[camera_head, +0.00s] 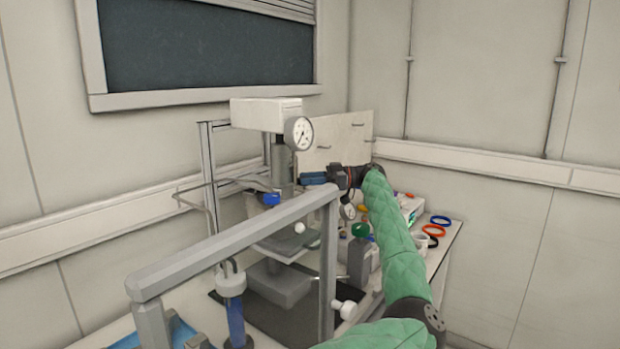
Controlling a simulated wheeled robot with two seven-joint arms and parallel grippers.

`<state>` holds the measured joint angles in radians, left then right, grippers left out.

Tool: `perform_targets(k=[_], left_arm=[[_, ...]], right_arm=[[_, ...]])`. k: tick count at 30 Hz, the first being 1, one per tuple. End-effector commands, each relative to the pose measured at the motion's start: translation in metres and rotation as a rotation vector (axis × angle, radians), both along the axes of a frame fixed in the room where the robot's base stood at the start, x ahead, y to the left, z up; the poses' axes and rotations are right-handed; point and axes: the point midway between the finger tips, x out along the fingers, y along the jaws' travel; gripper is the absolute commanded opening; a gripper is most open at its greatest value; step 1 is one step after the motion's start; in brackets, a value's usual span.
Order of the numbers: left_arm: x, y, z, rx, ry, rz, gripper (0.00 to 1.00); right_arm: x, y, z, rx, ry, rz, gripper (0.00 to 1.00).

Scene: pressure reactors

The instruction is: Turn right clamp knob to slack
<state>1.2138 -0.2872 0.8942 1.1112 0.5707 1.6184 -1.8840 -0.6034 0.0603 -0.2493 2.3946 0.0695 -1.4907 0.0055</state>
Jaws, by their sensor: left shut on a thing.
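The pressure reactor stands on the bench, with a white head box (262,114) and a round pressure gauge (298,133) on top. My left gripper (334,178), on the green-sleeved arm, is at the right side of the reactor, below the gauge. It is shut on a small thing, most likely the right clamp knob. Its fingers and the small picture hide the thing, so I cannot make out its shape or how far it is turned. A blue knob (271,199) shows on the reactor's near left side. My right gripper is not in view.
A grey metal frame (235,240) stands in front of the reactor, its right post close to my gripper. A white knob (345,309) juts out by that post. A green-topped valve (360,231) and coloured rings (433,230) are on the right of the bench.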

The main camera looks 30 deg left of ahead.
Motion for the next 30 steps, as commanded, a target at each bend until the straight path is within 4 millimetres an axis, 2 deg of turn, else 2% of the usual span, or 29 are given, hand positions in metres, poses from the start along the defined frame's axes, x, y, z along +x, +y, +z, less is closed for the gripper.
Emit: perform_targets(k=[9, 22, 23, 25, 30], left_arm=[[0.0016, 0.0011, -0.0003, -0.001, 0.001, 0.092, 0.17], [0.0013, 0.0011, -0.0006, 0.000, 0.000, 0.101, 0.17], [0.0013, 0.0011, -0.0006, 0.000, 0.000, 0.101, 0.45], [0.0013, 0.0011, -0.0006, 0.000, 0.000, 0.101, 0.59], [0.0013, 0.0010, -0.0005, 0.000, 0.000, 0.100, 0.61]], right_arm=[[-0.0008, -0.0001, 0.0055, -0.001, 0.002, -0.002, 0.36], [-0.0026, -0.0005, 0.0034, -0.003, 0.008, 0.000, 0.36], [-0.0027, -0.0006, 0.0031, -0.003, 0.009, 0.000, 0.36], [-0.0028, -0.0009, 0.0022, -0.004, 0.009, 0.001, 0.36], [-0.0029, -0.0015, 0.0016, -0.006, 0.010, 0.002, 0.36]])
